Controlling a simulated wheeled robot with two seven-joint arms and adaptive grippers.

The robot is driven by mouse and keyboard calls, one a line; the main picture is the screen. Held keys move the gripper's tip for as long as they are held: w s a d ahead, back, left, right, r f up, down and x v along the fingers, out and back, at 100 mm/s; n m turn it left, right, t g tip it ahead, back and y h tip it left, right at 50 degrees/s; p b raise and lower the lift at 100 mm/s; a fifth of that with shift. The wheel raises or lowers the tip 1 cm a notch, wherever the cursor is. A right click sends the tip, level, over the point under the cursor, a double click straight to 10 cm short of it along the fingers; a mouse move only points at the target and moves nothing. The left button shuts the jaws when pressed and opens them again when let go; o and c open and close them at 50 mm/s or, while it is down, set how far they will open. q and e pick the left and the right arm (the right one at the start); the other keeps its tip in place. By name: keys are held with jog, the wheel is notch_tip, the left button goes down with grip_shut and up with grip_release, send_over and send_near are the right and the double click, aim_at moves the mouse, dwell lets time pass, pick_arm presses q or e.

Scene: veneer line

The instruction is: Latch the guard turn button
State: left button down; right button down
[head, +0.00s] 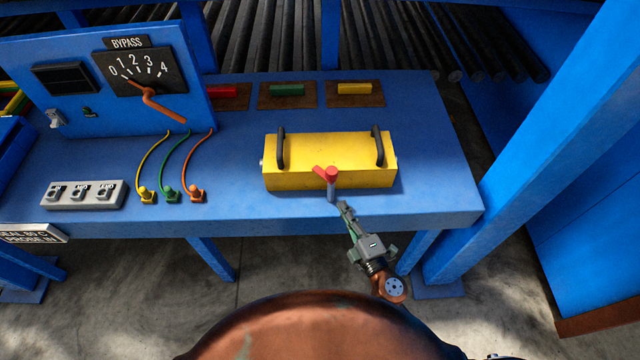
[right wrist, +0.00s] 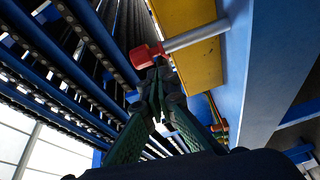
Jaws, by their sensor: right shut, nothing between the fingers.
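The yellow guard (head: 290,178) lies closed-looking on the blue bench, with two black handles on top. At its front edge stands the red turn button (head: 322,170) on a grey post (head: 331,192); its red arm points left and slightly up. My right gripper (head: 344,208) is shut and empty, its tips just below and right of the post. In the right wrist view the tips of my right gripper (right wrist: 158,72) are close to the red turn button (right wrist: 146,56), in front of the yellow guard (right wrist: 198,62); I cannot tell whether they touch. My left gripper is out of view.
A blue bypass panel (head: 60,100) with a dial stands at the left. Yellow, green and orange cables (head: 171,193) and a grey switch strip (head: 85,205) lie before it. Coloured blocks (head: 287,90) sit behind the guard. A blue post (head: 540,130) rises at the right.

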jog(key=a+f+n+g+y, duration=0.1)
jog(key=a+n+y, duration=0.15)
jog(key=a, duration=0.25)
jog(key=w+a, duration=0.1)
jog(key=w, duration=0.9)
jog(key=shift+a+n+p, duration=0.35)
jog(key=shift+a+p, duration=0.05)
jog(key=shift+p, duration=0.05)
jog(key=shift+d, duration=0.1)
